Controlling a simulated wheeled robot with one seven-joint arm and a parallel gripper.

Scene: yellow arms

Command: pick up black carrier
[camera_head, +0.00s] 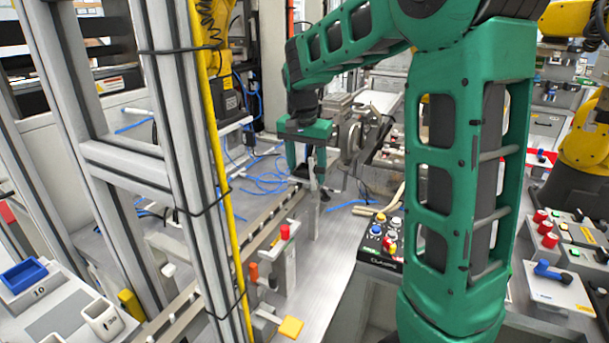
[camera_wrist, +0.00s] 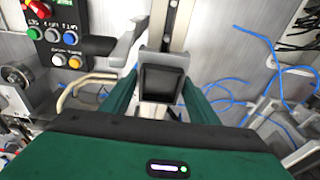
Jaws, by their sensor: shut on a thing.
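The black carrier (camera_wrist: 163,82) shows in the wrist view as a small dark block with a grey edge, between my two green fingers. It sits in line with a rail (camera_wrist: 177,25). My gripper (camera_wrist: 160,90) is shut on it, one finger on each side. In the head view my gripper (camera_head: 304,163) points down near the far end of the rail, and the carrier (camera_head: 300,172) shows as a small dark patch between the fingers. The carrier's underside is hidden, so I cannot tell whether it touches the rail.
A button panel (camera_head: 380,238) stands to the right of the rail. A grey upright bracket (camera_head: 316,195) stands close beside my gripper. Blue cables (camera_head: 262,182) lie behind. A metal frame (camera_head: 185,130) with a yellow hose rises on the left. Bare metal tabletop (camera_head: 325,270) lies in front.

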